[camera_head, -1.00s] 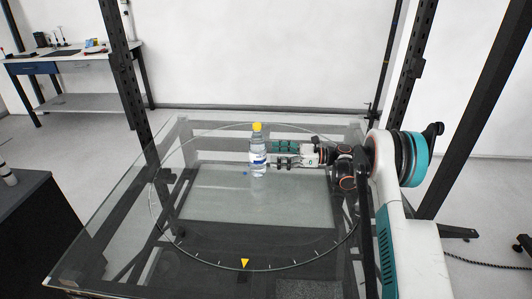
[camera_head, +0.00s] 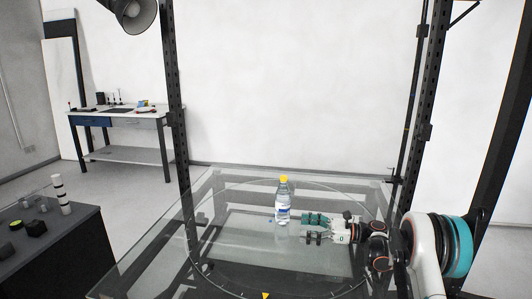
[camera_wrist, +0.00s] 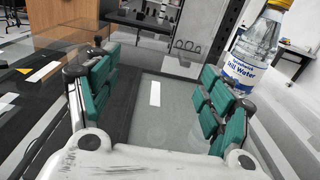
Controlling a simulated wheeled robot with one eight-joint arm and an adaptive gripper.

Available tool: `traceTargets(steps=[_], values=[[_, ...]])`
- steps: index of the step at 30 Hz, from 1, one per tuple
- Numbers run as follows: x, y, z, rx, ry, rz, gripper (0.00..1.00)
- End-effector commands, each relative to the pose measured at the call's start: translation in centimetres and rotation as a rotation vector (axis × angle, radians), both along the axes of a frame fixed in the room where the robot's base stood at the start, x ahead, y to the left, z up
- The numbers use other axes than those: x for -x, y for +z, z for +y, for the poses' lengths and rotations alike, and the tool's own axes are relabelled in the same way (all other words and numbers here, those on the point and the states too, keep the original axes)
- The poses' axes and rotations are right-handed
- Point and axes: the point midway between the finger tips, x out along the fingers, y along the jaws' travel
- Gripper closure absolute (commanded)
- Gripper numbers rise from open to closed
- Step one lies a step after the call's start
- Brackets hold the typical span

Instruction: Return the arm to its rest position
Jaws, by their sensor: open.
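A clear water bottle (camera_head: 283,205) with a yellow cap and a blue-and-white label stands upright on the round glass turntable (camera_head: 250,269). My gripper (camera_head: 309,228) is just right of the bottle in the head view, with its teal fingers pointing toward it and a small gap between. In the wrist view my gripper (camera_wrist: 158,88) has its fingers spread wide, with nothing between them. There the bottle (camera_wrist: 254,48) shows beyond the right finger, outside the jaws, and its base is hidden behind that finger.
A dark metal frame with tall posts (camera_head: 175,90) surrounds the turntable. A workbench (camera_head: 120,115) with small items stands at the back left. A dark cabinet (camera_head: 60,245) with small objects on top is at the left. The glass in front of the bottle is clear.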

Motion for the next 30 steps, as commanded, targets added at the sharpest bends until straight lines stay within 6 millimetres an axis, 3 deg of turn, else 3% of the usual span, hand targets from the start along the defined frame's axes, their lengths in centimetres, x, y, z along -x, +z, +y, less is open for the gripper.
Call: traceTargets(steps=[11, 20, 30], values=[[0.2, 2.8, 1.0, 0.091, -0.018, -0.06, 0.26], [1.3, 6.3, 2.2, 0.231, -0.031, -0.152, 0.26], [6.2, 12.5, 4.0, 0.536, -0.016, -0.37, 0.26]])
